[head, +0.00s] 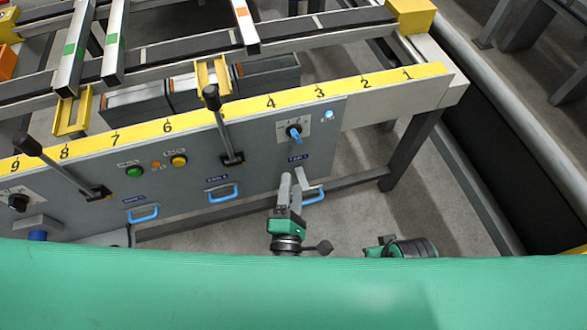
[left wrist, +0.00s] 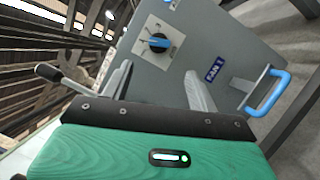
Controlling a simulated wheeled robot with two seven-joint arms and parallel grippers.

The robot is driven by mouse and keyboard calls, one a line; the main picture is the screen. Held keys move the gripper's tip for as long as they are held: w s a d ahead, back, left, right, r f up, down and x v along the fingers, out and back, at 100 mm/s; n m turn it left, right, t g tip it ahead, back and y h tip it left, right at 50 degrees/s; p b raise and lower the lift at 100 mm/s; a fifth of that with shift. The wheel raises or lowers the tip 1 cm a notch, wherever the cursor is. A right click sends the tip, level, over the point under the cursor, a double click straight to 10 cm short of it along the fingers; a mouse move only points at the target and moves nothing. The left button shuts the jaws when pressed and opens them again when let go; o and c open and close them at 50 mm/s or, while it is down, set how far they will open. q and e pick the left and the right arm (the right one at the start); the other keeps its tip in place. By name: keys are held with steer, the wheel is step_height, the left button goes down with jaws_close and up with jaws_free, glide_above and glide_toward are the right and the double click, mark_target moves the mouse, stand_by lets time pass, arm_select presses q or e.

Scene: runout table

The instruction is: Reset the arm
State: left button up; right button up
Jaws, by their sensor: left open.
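My left gripper (head: 293,175) is open and empty in front of the grey control panel (head: 258,165). In the left wrist view its two fingers (left wrist: 158,72) stand apart with nothing between them. A rotary switch with a blue knob (head: 294,132) sits above the fingertips in the head view; it also shows ahead of them in the left wrist view (left wrist: 157,43). A blue drawer handle (head: 314,195) is just right of the gripper, partly hidden by it in the head view. In the left wrist view the handle (left wrist: 268,96) is clear of the fingers.
A black-knobbed lever (head: 222,125) stands left of the gripper, another (head: 60,168) farther left. A yellow numbered strip (head: 215,119) edges the panel top. Green (head: 134,171) and yellow (head: 179,161) buttons are left. Open floor (head: 440,200) lies to the right.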

arm_select(q)
steer(key=shift+s+f, duration=0.1)
steer(key=shift+s, duration=0.6)
